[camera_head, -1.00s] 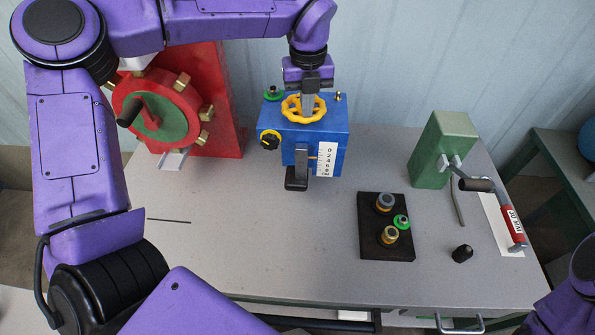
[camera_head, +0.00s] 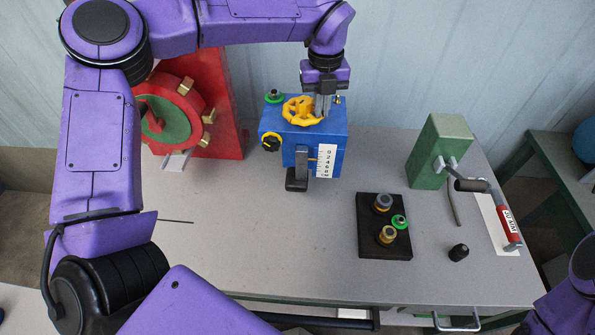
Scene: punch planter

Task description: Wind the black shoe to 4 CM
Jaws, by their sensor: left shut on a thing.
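The blue box (camera_head: 335,136) stands at the back middle of the table. A yellow handwheel (camera_head: 299,113) sits on its top. My left gripper (camera_head: 322,110) points down from above and is shut on the right side of the wheel's rim. The black shoe (camera_head: 297,182) hangs at the box's front, low and close to the table top. A white scale (camera_head: 326,161) marked 0 to 8 CM is beside the shoe's stem; the exact reading is too small to tell. My right gripper is out of view; only part of that arm shows at bottom right.
A black knob (camera_head: 271,141) is on the box's left side. A red machine with a green disc (camera_head: 172,128) stands left. A black tray (camera_head: 370,241) with several small fittings, a black cap (camera_head: 459,252) and a green post with crank (camera_head: 441,150) are right. The front left table is clear.

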